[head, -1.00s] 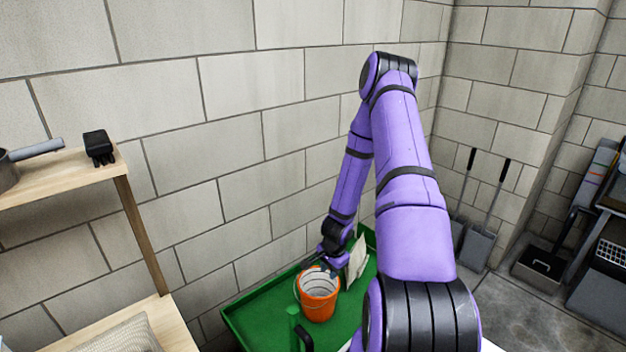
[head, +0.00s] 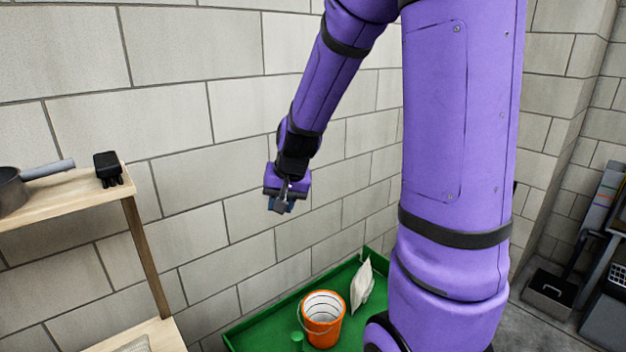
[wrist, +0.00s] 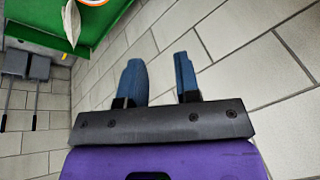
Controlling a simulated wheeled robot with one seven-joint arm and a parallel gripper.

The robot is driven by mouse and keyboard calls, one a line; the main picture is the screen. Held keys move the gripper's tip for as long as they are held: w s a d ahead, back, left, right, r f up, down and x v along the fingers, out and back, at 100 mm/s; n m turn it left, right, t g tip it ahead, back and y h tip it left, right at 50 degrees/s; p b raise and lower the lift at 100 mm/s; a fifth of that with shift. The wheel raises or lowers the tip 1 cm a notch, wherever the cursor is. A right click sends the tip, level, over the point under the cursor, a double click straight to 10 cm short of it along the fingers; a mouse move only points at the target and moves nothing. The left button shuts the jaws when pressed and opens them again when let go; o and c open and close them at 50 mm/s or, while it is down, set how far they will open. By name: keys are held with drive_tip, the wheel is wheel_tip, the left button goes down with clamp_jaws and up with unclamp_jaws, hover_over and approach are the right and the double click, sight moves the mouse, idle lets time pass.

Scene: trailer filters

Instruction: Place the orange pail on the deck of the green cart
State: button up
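The orange pail (head: 322,324) stands upright on the deck of the green cart (head: 262,331), against the block wall. Its handle hangs at its side, and part of its rim shows at the top of the wrist view (wrist: 183,12). The cart's green edge also shows there (wrist: 38,22). My gripper (head: 280,207) is up in front of the wall, above and to the left of the pail and apart from it. In the wrist view its two blue fingers (wrist: 160,80) stand apart with nothing between them.
A white bag-like thing (head: 362,286) leans on the cart right of the pail. A wooden shelf (head: 70,208) at left holds a pan (head: 14,190) and a small black object (head: 107,168).

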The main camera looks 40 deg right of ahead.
drive_tip(key=s+a+r+n, duration=0.3)
drive_tip(key=s+r, duration=0.4)
drive_tip(key=s, duration=0.3)
drive_tip(key=s+a+r+n+t, duration=0.1)
drive_tip(key=s+a+r+n, duration=0.3)
drive_tip(key=s, duration=0.7)
wheel_tip(320, 180, up, 5)
drive_tip(key=shift+a+f, duration=0.2)
drive_tip(key=shift+a, duration=0.9)
